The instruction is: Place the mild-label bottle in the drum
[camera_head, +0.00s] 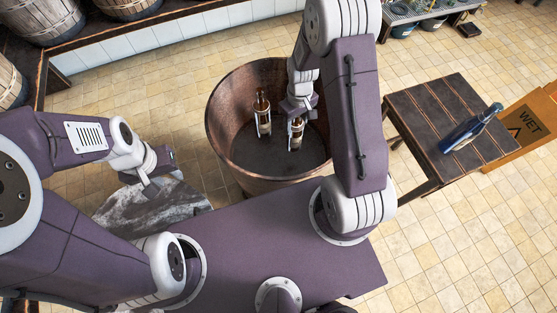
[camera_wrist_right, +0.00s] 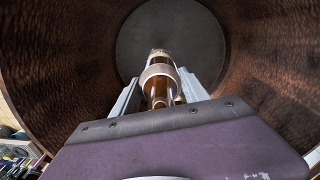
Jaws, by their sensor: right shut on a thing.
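The drum (camera_head: 222,150) is a wide, open, brown round tub in front of me; its wall also fills much of the right wrist view (camera_wrist_right: 262,70). My right gripper (camera_head: 297,116) reaches down into it, shut on a brown bottle (camera_head: 296,138) with a pale label band. That bottle shows between the fingers in the right wrist view (camera_wrist_right: 160,84). A second brown bottle (camera_head: 263,115) with a pale label stands inside the drum, left of the held one. The label wording is too small to read. My left gripper (camera_head: 147,178) is outside the drum at left; its finger gap is unclear.
A dark slatted table (camera_head: 428,108) stands at right with a blue bottle (camera_head: 472,128) lying on it. An orange WET sign (camera_head: 527,127) is beside it. Barrels (camera_head: 40,18) line the back left. Tiled floor is clear between.

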